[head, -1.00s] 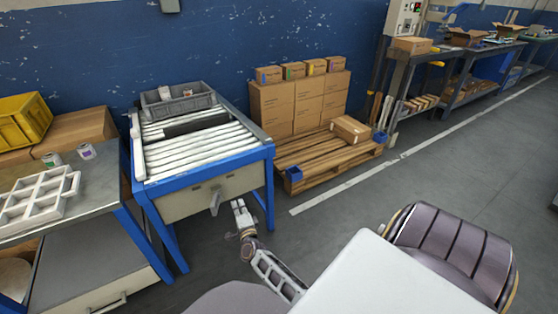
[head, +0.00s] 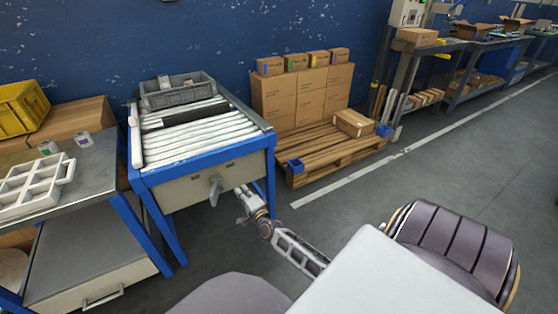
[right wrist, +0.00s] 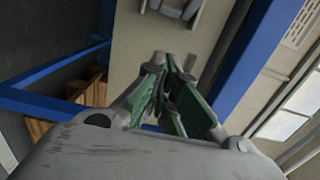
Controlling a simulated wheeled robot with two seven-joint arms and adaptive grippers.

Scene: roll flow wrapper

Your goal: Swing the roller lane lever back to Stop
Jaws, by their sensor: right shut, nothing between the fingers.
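The roller lane (head: 200,140) is a blue-framed table with pale rollers. Its grey lever (head: 214,190) hangs roughly downward from the beige front panel, its lower end slightly left. I cannot read any Stop marking. My right gripper (head: 243,192) is just right of the lever, near the panel's lower edge and the blue front leg, apart from the lever. In the right wrist view, my right gripper (right wrist: 170,65) is shut and empty with green finger pads. A grey part, likely the lever's mount (right wrist: 178,8), shows at the top edge beyond it. My left gripper is not in view.
A grey crate (head: 178,92) sits at the lane's far end. A grey table (head: 70,180) with a white divided tray (head: 35,185) stands left. A wooden pallet (head: 320,155) with stacked cartons is behind right. Open floor (head: 430,190) lies to the right.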

